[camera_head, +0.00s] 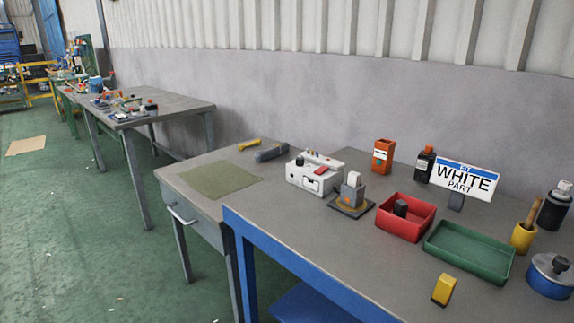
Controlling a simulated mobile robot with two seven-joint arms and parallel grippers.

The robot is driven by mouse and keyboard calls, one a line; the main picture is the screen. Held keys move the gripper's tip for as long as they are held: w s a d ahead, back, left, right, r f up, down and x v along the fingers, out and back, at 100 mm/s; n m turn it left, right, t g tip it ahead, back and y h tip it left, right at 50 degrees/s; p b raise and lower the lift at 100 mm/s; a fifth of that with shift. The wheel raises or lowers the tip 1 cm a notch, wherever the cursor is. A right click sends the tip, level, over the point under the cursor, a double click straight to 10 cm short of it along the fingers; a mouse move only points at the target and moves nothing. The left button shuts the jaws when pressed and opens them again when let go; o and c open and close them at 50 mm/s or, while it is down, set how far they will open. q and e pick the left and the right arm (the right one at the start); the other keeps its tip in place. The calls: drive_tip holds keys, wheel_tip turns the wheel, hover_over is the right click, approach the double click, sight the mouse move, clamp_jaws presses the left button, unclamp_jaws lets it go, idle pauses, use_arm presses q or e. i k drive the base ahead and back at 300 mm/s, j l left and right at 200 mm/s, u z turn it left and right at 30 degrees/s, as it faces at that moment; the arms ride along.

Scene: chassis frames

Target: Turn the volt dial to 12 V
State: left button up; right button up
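A white box-shaped device (314,178) stands on the grey workbench, near the middle of the view. It carries a black knob (300,161) on its upper left, a red part on its top and several small coloured posts along the back. The knob may be the volt dial, but its markings and pointer are too small to read, so I cannot tell its setting. Neither of my grippers is in view.
Beside the device, a grey-and-white fixture (352,192) stands on a dark plate. A red tray (419,222), green tray (462,263), yellow block (443,290) and sign reading "WHITE PART" (465,179) are to the right.

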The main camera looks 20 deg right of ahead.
sight(300, 160)
drive_tip(key=i+j+z, duration=0.15)
drive_tip(key=i+j, duration=0.35)
drive_tip(key=i+j+z, duration=0.2)
drive_tip(key=i+j, duration=0.25)
drive_tip(key=i+j+z, duration=0.15)
drive_tip(key=i+j, duration=0.3)
drive_tip(key=j, duration=0.2)
